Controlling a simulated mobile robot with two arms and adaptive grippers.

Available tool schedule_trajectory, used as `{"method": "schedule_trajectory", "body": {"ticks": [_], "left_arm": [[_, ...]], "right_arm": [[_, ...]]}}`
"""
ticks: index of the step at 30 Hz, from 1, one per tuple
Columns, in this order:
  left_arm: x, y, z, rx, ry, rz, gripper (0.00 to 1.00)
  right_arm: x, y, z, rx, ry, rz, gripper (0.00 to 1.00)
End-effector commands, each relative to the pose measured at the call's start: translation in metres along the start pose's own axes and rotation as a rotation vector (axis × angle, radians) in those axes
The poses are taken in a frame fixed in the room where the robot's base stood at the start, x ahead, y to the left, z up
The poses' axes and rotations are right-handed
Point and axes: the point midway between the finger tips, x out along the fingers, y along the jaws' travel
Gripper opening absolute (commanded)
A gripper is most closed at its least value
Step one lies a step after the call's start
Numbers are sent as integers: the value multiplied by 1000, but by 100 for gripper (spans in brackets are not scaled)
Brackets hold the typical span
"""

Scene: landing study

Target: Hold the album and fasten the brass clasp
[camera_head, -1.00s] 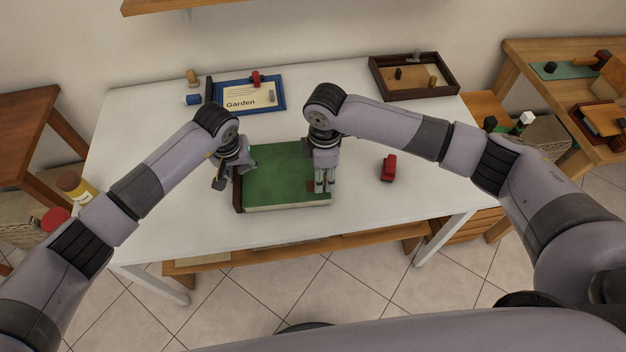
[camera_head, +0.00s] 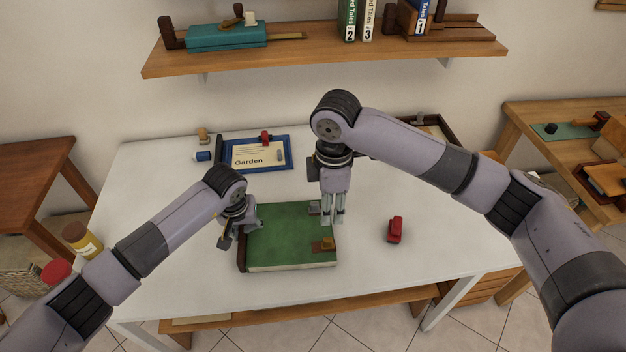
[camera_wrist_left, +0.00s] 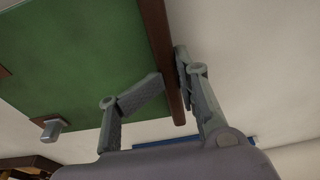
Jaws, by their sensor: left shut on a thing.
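The green album (camera_head: 285,232) lies closed on the white table, its dark brown spine (camera_head: 241,256) at the left. My left gripper (camera_head: 236,227) is shut on the spine edge; the left wrist view shows the fingers (camera_wrist_left: 172,100) on both sides of the brown strip. The brass clasp (camera_head: 327,243) sits on a brown patch near the album's front right corner. A grey metal fitting (camera_head: 314,208) is further back, and also shows in the left wrist view (camera_wrist_left: 51,130). My right gripper (camera_head: 333,220) points down, apart from the brass clasp; its finger gap is unclear.
A red object (camera_head: 395,229) lies right of the album. A blue-framed Garden board (camera_head: 290,153) and a dark tray (camera_head: 447,129) are at the back. A wall shelf (camera_head: 320,58) with books hangs above.

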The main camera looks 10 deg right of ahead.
Motion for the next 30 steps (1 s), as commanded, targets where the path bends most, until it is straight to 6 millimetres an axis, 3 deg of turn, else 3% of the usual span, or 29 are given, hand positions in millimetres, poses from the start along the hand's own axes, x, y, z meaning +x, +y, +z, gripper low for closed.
{"method": "schedule_trajectory", "body": {"ticks": [10,11,24,30], "left_arm": [[0,1,0,0,0,2,0],[0,1,0,0,0,2,31],[0,0,0,0,0,1,60],[0,0,0,0,0,0,61]], "right_arm": [[0,0,0,0,0,0,36],[0,0,0,0,0,0,36],[0,0,0,0,0,0,36],[0,0,0,0,0,0,36]]}}
